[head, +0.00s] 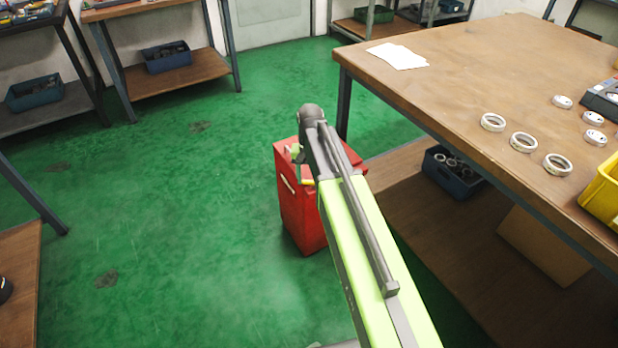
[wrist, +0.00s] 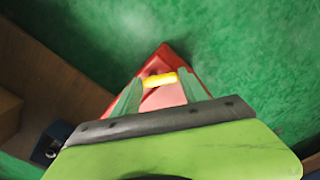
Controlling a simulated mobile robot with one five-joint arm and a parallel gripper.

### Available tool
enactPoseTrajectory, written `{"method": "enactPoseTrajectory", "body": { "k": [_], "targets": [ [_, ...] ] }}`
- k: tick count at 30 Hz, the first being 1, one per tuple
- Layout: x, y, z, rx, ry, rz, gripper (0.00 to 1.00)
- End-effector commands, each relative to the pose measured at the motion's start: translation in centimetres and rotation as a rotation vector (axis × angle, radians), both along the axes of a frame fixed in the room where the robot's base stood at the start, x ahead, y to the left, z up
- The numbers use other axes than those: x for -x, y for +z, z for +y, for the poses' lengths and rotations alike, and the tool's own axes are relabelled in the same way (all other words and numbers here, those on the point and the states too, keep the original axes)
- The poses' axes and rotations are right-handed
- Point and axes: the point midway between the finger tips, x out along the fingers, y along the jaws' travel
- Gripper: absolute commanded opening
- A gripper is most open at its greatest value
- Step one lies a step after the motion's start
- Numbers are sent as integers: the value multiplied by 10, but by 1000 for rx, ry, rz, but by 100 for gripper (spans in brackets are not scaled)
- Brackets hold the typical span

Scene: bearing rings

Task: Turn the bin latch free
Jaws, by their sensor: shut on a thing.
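The red bin (head: 301,215) stands on the green floor beside the workbench, partly hidden behind my arm in the head view. In the wrist view the red bin (wrist: 168,57) lies straight below my gripper. The latch (wrist: 160,80) is a short yellow bar on top of the bin, lying crosswise between my fingers. My gripper (wrist: 158,90) is shut on the latch, one finger at each side. In the head view my arm hides most of the gripper and the latch.
A wooden workbench (head: 470,60) stands to the right, with several bearing rings (head: 523,142) and a yellow bin (head: 603,195) on it. A blue crate (head: 455,172) sits on its lower shelf. The green floor left of the red bin is clear.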

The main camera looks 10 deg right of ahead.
Motion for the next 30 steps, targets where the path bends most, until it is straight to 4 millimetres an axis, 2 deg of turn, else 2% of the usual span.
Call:
{"method": "enactPoseTrajectory", "body": {
  "k": [15,30],
  "targets": [
    [4,0,-2,5,432,-2,10],
    [5,0,-1,4,603,-5,10]
  ]
}}
